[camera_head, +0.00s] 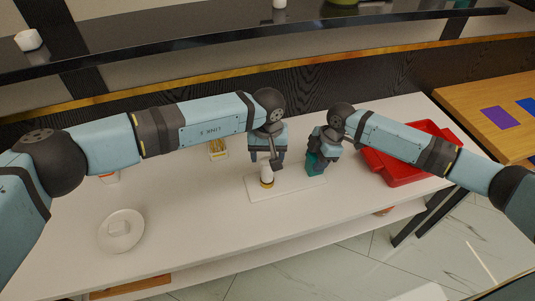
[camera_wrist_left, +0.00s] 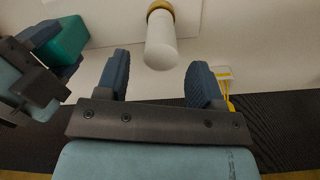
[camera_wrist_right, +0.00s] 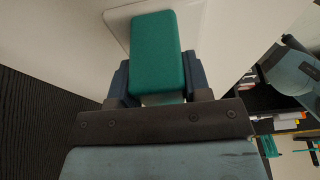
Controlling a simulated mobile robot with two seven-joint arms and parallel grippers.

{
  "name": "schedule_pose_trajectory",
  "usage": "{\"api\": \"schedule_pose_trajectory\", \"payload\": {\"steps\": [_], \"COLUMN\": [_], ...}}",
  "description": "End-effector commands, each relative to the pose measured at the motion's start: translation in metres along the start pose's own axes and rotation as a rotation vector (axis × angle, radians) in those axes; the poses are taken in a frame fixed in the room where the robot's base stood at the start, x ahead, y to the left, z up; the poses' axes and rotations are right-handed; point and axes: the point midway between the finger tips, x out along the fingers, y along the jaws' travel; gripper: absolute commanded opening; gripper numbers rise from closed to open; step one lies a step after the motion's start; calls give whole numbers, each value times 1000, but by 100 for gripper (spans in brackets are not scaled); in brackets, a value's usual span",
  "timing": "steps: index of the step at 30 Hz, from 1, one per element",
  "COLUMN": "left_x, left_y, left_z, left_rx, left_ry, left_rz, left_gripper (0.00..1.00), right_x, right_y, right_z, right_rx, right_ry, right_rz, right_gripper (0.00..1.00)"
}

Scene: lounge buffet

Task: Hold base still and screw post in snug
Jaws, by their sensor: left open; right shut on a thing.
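A white cylinder (camera_head: 267,180) with a gold ring stands on a pale flat board (camera_head: 303,189) on the white counter. In the left wrist view the white cylinder (camera_wrist_left: 161,48) lies just beyond and between my fingertips, apart from them. My left gripper (camera_head: 267,158) is open over it, and one finger hides part of it. My right gripper (camera_head: 318,156) is shut on a teal block (camera_head: 315,165), right of the cylinder. The teal block (camera_wrist_right: 153,52) fills the jaws in the right wrist view. I cannot tell which of these is the base or the post.
A red tray (camera_head: 400,178) sits at the counter's right. A white plate (camera_head: 105,240) with a small white piece is at the front left. A small holder with yellow things (camera_head: 217,149) stands behind my left forearm. The counter front between plate and board is clear.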

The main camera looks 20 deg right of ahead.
Motion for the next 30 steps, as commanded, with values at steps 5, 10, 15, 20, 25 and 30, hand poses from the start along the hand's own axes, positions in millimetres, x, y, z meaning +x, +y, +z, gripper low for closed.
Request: {"api": "schedule_pose_trajectory", "payload": {"steps": [5,10,15,20,25,30], "left_x": [-6,-34,-71,-100,-117,-121], "left_y": [0,-1,0,0,0,0], "left_z": [-1,-1,0,0,1,1], "left_rx": [0,1,1,1,0,0], "left_ry": [1,4,4,4,1,1], "left_rz": [0,0,0,0,0,0], "left_gripper": [62,62,62,62,62,62], "right_x": [2,2,3,3,3,2], "right_y": [-2,-2,-2,-2,-2,-2], "right_z": [1,1,1,1,1,1], "right_rx": [1,1,1,1,1,1], "right_ry": [-1,-2,-2,-2,-2,-3], "right_rz": [-4,-4,-4,-4,-4,-4], "right_gripper": [0,0,0,0,0,0]}}
